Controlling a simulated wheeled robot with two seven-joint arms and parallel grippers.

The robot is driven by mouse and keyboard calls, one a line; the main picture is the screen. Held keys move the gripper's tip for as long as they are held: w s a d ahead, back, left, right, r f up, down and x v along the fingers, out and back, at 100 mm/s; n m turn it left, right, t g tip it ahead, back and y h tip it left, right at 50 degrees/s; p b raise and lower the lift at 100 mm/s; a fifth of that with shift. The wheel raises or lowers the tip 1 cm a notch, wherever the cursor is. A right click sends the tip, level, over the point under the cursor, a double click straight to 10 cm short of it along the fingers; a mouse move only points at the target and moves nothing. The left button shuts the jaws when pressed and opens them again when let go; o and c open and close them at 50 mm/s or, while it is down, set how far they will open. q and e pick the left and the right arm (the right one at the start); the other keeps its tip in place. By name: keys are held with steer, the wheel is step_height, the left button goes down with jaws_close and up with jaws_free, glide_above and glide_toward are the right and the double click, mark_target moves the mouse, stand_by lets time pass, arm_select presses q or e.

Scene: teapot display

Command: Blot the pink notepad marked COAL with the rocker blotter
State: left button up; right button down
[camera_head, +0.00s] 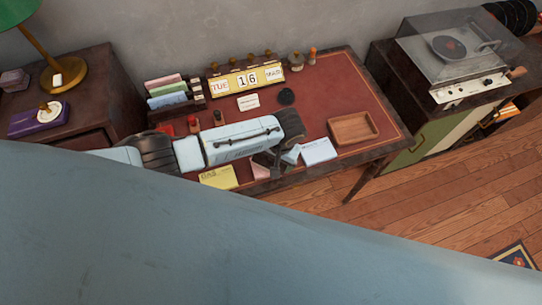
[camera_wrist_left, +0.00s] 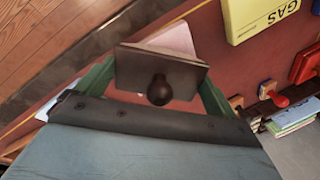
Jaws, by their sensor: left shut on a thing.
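My left gripper (camera_head: 268,160) reaches over the front of the red-topped desk. In the left wrist view it is shut on the rocker blotter (camera_wrist_left: 160,70), a dark, flat-backed block with a round black knob facing the camera. The pink notepad (camera_wrist_left: 172,40) shows just beyond the blotter, which partly hides it; its marking cannot be read. In the head view a pink edge of the notepad (camera_head: 260,171) shows below the gripper. I cannot tell whether the blotter touches it. My right gripper is not in view.
A yellow notepad marked GAS (camera_wrist_left: 265,15) lies beside the pink one. A whitish notepad (camera_head: 318,151) and a wooden tray (camera_head: 353,128) lie to the right. The calendar (camera_head: 247,80), letter rack (camera_head: 168,98) and stamps stand behind. The desk's right middle is clear.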

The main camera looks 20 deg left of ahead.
arm_select(q)
steer(key=shift+a, duration=0.1)
steer(key=shift+a+h+p, duration=0.25)
steer(key=shift+h+p, duration=0.25)
steer(key=shift+h, duration=0.2)
steer(key=shift+a+f+h, duration=0.1)
steer(key=shift+a+h, duration=0.05)
steer(key=shift+h, duration=0.35)
step_height(320, 180, up, 7)
steer(key=p, duration=0.8)
steer(key=shift+w, duration=0.1)
